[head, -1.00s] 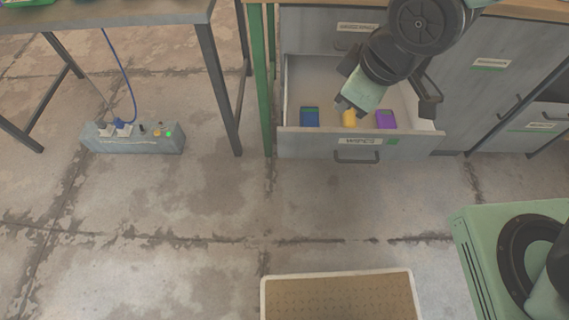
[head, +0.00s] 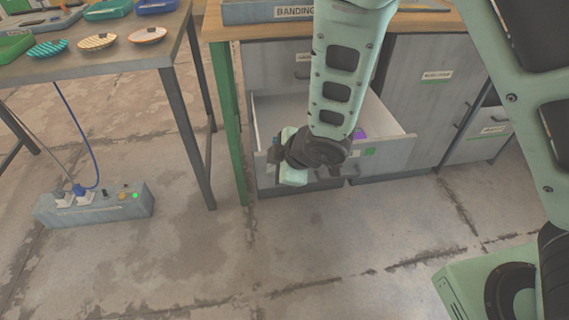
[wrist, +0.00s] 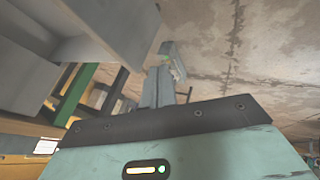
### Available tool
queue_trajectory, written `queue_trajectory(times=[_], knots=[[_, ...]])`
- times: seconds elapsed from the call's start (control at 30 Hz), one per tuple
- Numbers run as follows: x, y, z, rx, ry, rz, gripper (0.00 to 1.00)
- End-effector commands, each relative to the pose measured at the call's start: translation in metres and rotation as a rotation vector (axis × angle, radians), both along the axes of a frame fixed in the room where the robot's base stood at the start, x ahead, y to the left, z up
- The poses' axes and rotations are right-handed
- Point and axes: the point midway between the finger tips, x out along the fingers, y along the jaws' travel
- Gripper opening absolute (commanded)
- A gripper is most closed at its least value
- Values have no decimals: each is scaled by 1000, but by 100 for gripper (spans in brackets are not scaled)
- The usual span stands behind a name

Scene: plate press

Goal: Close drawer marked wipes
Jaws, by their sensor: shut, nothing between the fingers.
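The wipes drawer (head: 392,155) is the open lower-left drawer of the grey cabinet, pulled out with its inside showing. Its label and most of its front are hidden behind my arm; a green mark shows on the front. My gripper (head: 280,160) is low at the left part of the drawer front, outside it, shut and empty. I cannot tell whether it touches the front. A purple item (head: 359,134) lies inside the drawer.
A green post (head: 228,120) and a metal table leg (head: 190,140) stand left of the drawer. A power strip (head: 95,206) lies on the floor at left. A closed drawer (head: 285,65) is above. The floor in front is clear.

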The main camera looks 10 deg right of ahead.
Motion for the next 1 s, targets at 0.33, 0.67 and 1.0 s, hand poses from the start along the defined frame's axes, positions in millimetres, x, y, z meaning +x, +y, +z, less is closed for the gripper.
queue_trajectory(times=[0.33, 0.67, 1.0], knots=[[42, 6, -13, 1, 0, -2, 0], [48, 6, -13, 0, 1, -1, 0], [56, 6, -12, 1, 0, -3, 0]])
